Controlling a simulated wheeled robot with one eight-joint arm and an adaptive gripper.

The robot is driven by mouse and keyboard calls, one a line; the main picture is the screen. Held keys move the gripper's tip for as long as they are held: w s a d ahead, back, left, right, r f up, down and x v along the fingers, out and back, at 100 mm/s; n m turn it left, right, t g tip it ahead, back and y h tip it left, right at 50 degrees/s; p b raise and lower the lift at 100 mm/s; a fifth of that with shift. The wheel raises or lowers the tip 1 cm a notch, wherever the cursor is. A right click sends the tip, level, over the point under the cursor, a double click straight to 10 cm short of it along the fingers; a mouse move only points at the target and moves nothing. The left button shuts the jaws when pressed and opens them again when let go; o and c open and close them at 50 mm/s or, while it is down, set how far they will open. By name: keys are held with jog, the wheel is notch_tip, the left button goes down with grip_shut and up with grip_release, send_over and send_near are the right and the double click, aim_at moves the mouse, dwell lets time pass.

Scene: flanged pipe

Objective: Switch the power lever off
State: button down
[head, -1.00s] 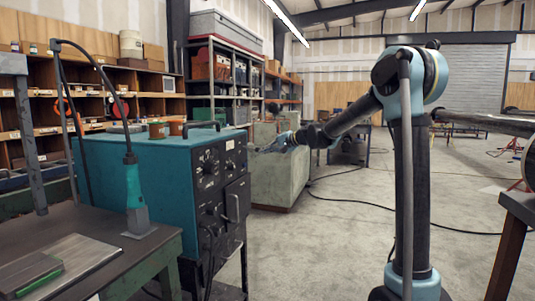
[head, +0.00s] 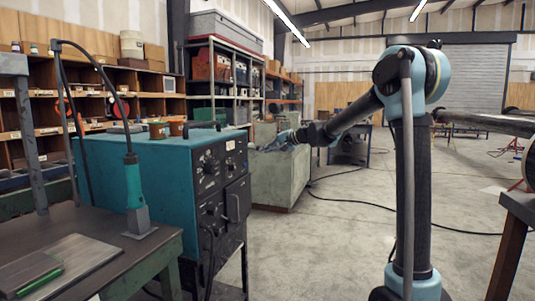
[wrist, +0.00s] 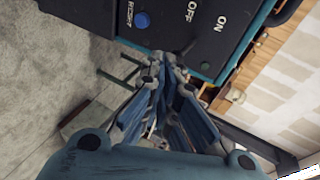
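The teal power machine (head: 140,165) stands left of centre in the head view, with a dark control panel (head: 222,180) on its front. In the wrist view the panel (wrist: 140,22) shows the words OFF and ON and a blue knob (wrist: 142,20). The power lever is not clear; a small dark shape by the OFF label, just beyond my fingertips, may be part of it. My gripper (wrist: 167,66) points at the panel edge below these labels, its fingertips close together with nothing seen between them. In the head view my gripper (head: 275,145) is right of the panel.
A workbench (head: 100,245) with a lamp-like teal tool (head: 134,190) stands at the front left. A pale green block (head: 280,175) is behind my gripper. Cables cross the floor; the concrete floor in the middle is otherwise open. A table edge (head: 520,205) is at the right.

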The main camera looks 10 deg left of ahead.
jog(key=shift+r, duration=0.55)
jog(key=shift+s+d+r+h, duration=1.5)
jog(key=shift+s+d+r, duration=0.45)
jog(key=shift+d+r, duration=3.2)
jog(key=x, duration=1.4)
jog(key=shift+s+a+g, duration=0.2)
jog(key=shift+s+g, duration=0.05)
jog(key=shift+g, duration=0.05)
jog(key=shift+r, duration=0.1)
jog(key=shift+s+a, duration=0.15)
